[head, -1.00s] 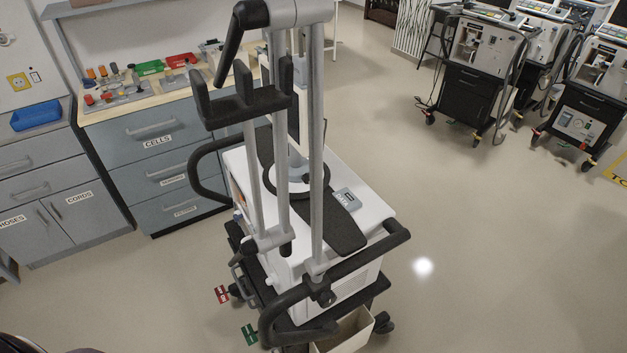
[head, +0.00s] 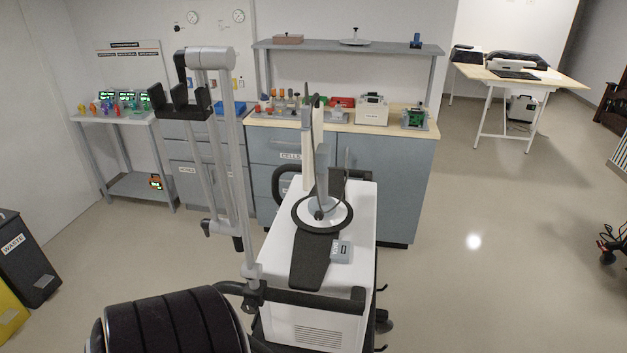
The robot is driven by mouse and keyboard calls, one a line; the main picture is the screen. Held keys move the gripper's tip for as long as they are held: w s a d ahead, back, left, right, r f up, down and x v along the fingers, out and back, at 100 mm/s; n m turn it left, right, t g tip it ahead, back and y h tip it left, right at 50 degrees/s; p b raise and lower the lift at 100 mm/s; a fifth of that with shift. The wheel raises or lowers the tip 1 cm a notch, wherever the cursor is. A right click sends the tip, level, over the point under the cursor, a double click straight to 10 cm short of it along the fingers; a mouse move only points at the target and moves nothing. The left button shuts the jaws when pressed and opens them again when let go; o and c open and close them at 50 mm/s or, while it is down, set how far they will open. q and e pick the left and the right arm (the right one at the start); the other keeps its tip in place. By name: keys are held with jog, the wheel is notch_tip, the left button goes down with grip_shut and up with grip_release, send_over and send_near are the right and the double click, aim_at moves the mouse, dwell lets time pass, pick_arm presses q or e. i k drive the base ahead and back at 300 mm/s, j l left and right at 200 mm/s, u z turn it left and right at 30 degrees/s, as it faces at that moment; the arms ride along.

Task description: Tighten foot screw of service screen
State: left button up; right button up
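What looks like the service screen (head: 307,150) stands upright on the white ventilator cart (head: 345,215), seen nearly edge-on. Its round foot (head: 335,219) sits inside a dark ring on the cart's top. A dark shape shows at the base of the screen, but I cannot tell whether it is the foot screw. A dark flat strip runs under the foot, with a small grey box (head: 342,250) beside it. Neither of my grippers is in view.
The cart's pole and bracket (head: 180,100) rise at its left. A workbench (head: 345,155) with small parts stands behind. A side table (head: 112,118) is at left, a waste bin (head: 28,262) at far left.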

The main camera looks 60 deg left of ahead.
aim_at(319, 216)
jog(key=l+u, duration=0.1)
jog(key=u, duration=0.35)
jog(key=l+u, duration=0.15)
jog(key=u, duration=0.25)
jog(key=l+u, duration=0.15)
jog(key=u, duration=0.3)
jog(key=l+u, duration=0.15)
jog(key=u, duration=0.3)
